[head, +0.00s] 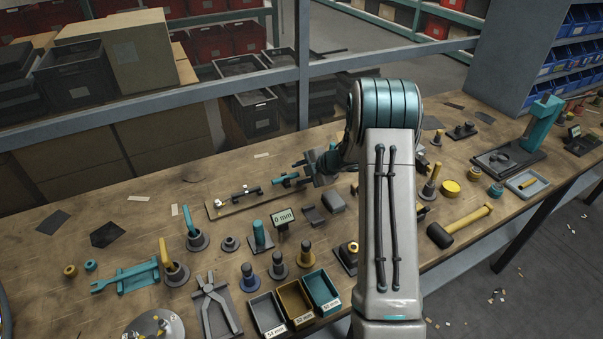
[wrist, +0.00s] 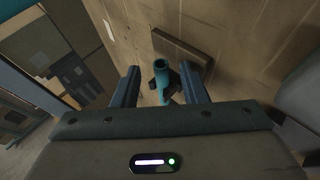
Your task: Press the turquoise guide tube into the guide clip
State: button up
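The turquoise guide tube (wrist: 161,72) stands out between my fingertips in the wrist view, its open end toward the camera. A dark clip-like part (wrist: 176,88) shows beside and behind it; I cannot tell whether the tube is seated in it. In the head view the turquoise tube (head: 290,177) shows small at the right part of a narrow board (head: 228,208). My gripper (wrist: 160,72) is open around the tube, with a visible gap on each side. In the head view my gripper (head: 304,168) is at the board's right end, partly hidden by my arm.
A 0 mm display (head: 283,217) and a turquoise block on a stand (head: 261,236) are in front of the board. Several posts, trays (head: 267,313) and pliers (head: 217,301) crowd the bench front. A mallet (head: 440,235) lies right of my arm. The back left bench is mostly clear.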

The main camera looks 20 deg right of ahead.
jog(key=shift+s, duration=0.1)
jog(key=v, duration=1.4)
notch_tip(320, 180, up, 8)
jog(key=w+m+t+h, duration=0.2)
jog(key=m+t+h, duration=0.2)
jog(key=m, duration=0.1)
jog(key=s+r+m+h, duration=0.5)
jog(key=s+r+m, duration=0.1)
jog(key=m, duration=0.2)
jog(key=s+a+f+m+g+y, duration=0.1)
jog(key=s+a+m+g, duration=0.3)
jog(key=s, duration=0.9)
jog(key=s+a+f+m+g+y, duration=0.1)
jog(key=s+a+f+m+g, duration=0.2)
jog(key=s+a, duration=0.5)
jog(key=s+m+g, duration=0.1)
jog(key=s+m, duration=0.1)
jog(key=s, duration=0.3)
jog(key=shift+a+f, duration=0.2)
